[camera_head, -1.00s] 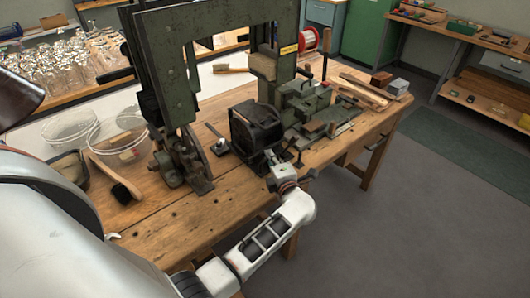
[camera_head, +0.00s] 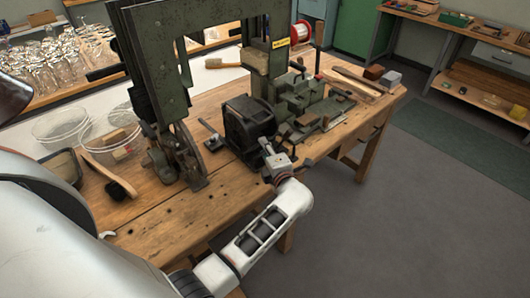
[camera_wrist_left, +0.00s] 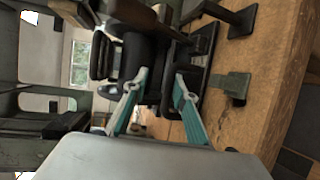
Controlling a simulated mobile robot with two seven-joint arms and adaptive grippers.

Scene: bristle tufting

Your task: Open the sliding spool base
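The green tufting machine (camera_head: 165,60) stands on the wooden bench. A dark box-like housing (camera_head: 248,122) sits at its front; I cannot tell for sure whether this is the sliding spool base. My left gripper (camera_head: 272,152) is at the near right side of this housing, its fingers small and partly hidden in the head view. In the left wrist view, the teal fingers (camera_wrist_left: 160,84) are spread apart, with a dark rounded part (camera_wrist_left: 145,58) between and beyond them. I cannot tell whether they touch it. My right gripper is not in view.
A green vise-like fixture (camera_head: 305,100) stands right of the housing. Clear bowls (camera_head: 62,124) and a black-bristled brush (camera_head: 118,188) lie at the left. A red-rimmed spool (camera_head: 301,34) is behind. The bench front (camera_head: 165,225) is bare.

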